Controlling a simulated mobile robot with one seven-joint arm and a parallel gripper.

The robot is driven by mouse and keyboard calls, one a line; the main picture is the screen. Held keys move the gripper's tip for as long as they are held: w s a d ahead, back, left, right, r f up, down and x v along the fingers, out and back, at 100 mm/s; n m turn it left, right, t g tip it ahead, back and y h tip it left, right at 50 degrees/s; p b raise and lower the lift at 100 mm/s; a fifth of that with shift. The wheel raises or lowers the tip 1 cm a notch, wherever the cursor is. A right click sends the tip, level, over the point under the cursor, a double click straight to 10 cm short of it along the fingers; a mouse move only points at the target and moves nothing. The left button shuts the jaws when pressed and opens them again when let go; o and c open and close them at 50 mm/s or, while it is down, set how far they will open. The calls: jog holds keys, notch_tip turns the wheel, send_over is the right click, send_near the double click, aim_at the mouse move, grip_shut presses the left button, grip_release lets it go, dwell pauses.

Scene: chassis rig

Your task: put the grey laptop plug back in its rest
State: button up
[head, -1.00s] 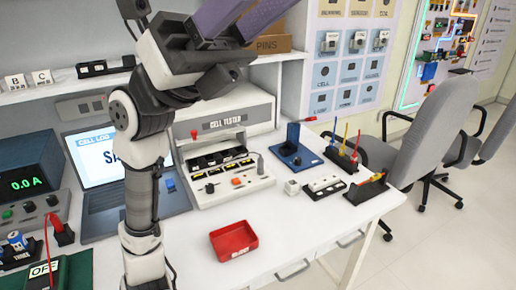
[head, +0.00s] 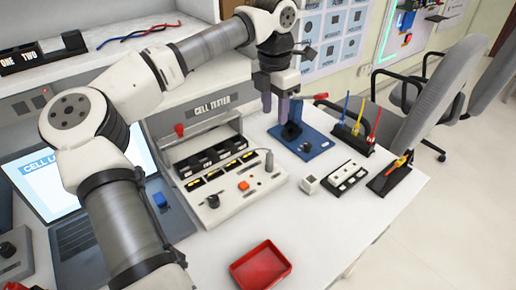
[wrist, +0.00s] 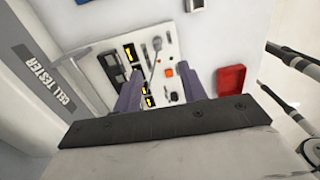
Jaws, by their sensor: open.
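My gripper (head: 281,112) is open and empty, with purple fingers pointing down. In the head view it hangs by the blue stand (head: 312,147), behind the cell tester's right end. In the wrist view the fingers (wrist: 163,88) are apart, with the tester panel (wrist: 175,58) beyond them. A small grey cylinder (head: 269,161) with a thin lead stands at the tester's right edge; it also shows in the wrist view (wrist: 157,43). I cannot tell whether it is the laptop plug. The laptop (head: 82,238) is open at the left. No plug rest can be made out for certain.
A blue block (head: 160,200) sits at the laptop's right edge. A red tray (head: 262,268) lies in front. A white cube (head: 310,185), a white socket strip (head: 345,177) and black tool racks (head: 352,138) stand at the right. White table is bare between tray and cube.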

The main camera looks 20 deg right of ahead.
send_over(270, 154)
notch_tip(270, 154, down, 8)
jog(key=shift+w+r+p, duration=0.15)
jog(key=shift+r+p, duration=0.05)
jog(key=shift+p, duration=0.15)
jog(key=shift+f+p, duration=0.75)
jog(key=shift+f, duration=2.4)
grip_shut()
